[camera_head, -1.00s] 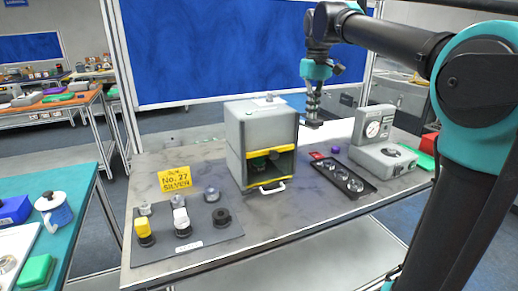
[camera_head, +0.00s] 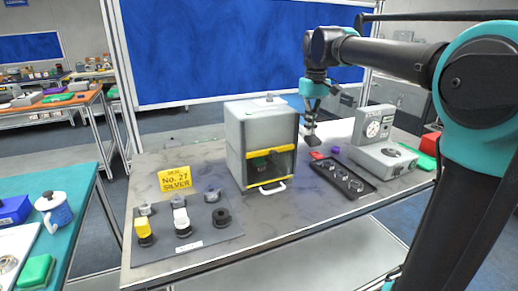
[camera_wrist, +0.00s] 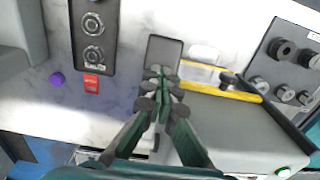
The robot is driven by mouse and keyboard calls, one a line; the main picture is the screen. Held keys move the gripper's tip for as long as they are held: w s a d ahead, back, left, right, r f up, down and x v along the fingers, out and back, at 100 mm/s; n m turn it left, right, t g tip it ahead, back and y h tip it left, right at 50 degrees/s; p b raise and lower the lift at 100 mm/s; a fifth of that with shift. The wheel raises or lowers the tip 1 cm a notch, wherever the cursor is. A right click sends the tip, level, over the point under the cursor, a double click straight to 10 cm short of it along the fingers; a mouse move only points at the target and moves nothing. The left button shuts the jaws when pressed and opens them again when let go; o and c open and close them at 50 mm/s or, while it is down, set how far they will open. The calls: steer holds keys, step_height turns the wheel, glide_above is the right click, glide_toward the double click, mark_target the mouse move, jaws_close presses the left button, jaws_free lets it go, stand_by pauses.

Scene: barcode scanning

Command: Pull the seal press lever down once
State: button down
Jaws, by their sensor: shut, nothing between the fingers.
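A grey box-shaped press (camera_head: 262,120) with a yellow-edged front opening and a white bar handle (camera_head: 272,187) stands mid-table. Just right of it is a dark flat pad (camera_head: 313,141), apparently the lever's end; how it joins the press is hidden. My gripper (camera_head: 311,127) points down directly over this pad, its fingers shut with nothing between them. In the wrist view, the fingertips (camera_wrist: 160,76) overlap the grey pad (camera_wrist: 164,48) and look close to or touching it; contact is unclear. The yellow edge (camera_wrist: 222,91) lies to their right.
Right of the pad are a small red block (camera_head: 316,156), a purple knob (camera_head: 335,149), a black tray (camera_head: 365,190) of round parts and a grey gauge device (camera_head: 377,127). A mat (camera_head: 218,236) with several stamps and a yellow sign (camera_head: 175,179) lie left. The front middle tabletop is clear.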

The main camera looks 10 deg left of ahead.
step_height(320, 180, up, 11)
stand_by(0.8)
stand_by(0.4)
step_height(320, 180, up, 4)
stand_by(0.6)
steer(key=shift+s, duration=0.1)
